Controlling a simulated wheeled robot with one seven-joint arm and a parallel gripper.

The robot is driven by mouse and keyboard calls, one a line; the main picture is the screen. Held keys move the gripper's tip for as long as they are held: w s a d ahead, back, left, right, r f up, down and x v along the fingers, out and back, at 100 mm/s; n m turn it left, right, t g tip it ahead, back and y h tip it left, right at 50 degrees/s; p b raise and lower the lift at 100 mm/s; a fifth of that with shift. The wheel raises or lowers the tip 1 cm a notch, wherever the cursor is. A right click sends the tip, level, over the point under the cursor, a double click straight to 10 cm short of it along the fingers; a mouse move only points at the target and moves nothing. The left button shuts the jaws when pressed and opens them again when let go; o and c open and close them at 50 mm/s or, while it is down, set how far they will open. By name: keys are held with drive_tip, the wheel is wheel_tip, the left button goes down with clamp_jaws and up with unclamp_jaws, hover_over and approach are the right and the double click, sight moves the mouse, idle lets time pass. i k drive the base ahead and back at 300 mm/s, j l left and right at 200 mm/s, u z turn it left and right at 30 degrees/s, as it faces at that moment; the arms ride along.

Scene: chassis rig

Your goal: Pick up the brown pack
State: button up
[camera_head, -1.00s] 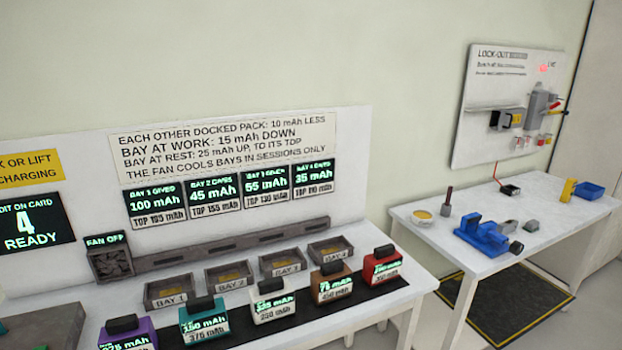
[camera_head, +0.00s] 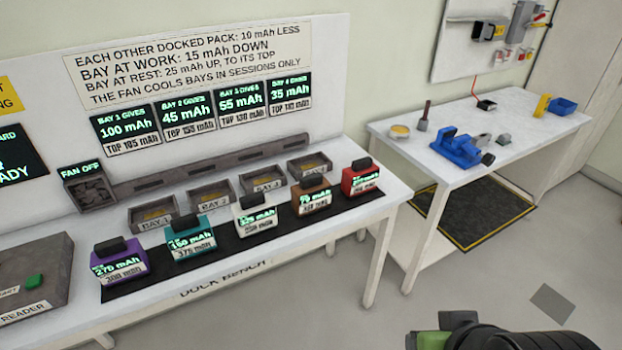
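The brown pack (camera_head: 312,197) stands on the black mat (camera_head: 236,238) along the front of the dock bench. It has a dark handle on top and a lit green readout on its front. It stands between the white pack (camera_head: 255,215) on its left and the red pack (camera_head: 361,179) on its right. A dark, ribbed part of my arm with a green piece shows at the bottom right, away from the packs. My gripper's fingers cannot be made out.
A teal pack (camera_head: 190,237) and a purple pack (camera_head: 119,262) stand further left on the mat. Several bays, including Bay 1 (camera_head: 153,214), sit empty of packs behind the row. A second table (camera_head: 500,165) holds a blue vise (camera_head: 458,149). Open floor lies in front.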

sight(313, 193)
drive_tip(key=i+j+u, duration=0.75)
drive_tip(key=i+u, duration=0.2)
drive_tip(key=i, duration=0.1)
